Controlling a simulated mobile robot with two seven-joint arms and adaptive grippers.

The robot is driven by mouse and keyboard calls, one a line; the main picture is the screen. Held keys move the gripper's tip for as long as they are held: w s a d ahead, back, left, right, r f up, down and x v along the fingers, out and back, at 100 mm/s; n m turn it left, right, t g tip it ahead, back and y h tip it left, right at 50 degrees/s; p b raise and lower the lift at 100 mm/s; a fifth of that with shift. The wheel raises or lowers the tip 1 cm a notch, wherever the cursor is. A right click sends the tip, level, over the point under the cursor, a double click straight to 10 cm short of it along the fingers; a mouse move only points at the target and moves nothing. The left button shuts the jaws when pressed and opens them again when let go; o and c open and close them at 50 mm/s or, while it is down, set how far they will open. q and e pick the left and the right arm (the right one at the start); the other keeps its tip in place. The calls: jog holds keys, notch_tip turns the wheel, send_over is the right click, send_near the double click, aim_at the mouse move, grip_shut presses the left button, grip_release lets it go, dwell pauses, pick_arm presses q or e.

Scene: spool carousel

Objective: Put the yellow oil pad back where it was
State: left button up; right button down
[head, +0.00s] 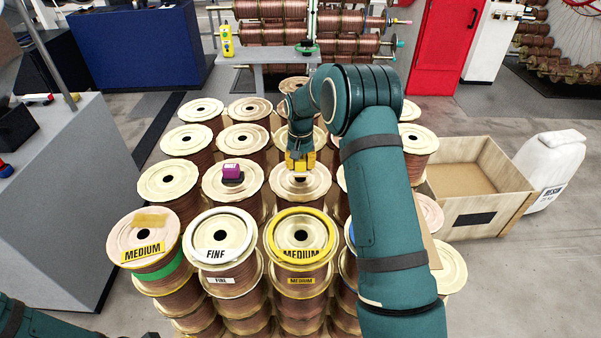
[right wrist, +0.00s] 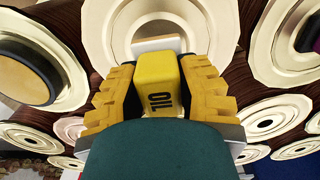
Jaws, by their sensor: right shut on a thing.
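The yellow oil pad (right wrist: 160,82) is a yellow block marked 110 with a pale base. My right gripper (right wrist: 160,95) is shut on it, with one yellow finger on each side. In the head view my right gripper (head: 300,162) is over a pale spool top (head: 300,187) in the middle of the spool group. A small white piece shows under the gripper there. I cannot tell whether the pad's base touches the spool. My left gripper is out of view; only part of my left arm shows at the lower left.
A purple block on a dark base (head: 232,173) sits on the neighbouring spool to the left. Labelled spools (head: 222,235) stand in front. A grey cabinet (head: 60,180) is at the left.

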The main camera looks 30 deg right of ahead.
aim_at(301, 172)
jog(key=shift+f, duration=1.55)
jog(key=shift+f+b, duration=0.2)
jog(key=shift+b, duration=0.15)
jog(key=c, duration=0.7)
grip_release()
jog(key=shift+c, duration=0.2)
jog(key=shift+r, duration=0.15)
notch_tip(301, 172, up, 12)
jog(key=shift+r+p, duration=0.1)
jog(key=shift+p, duration=1.15)
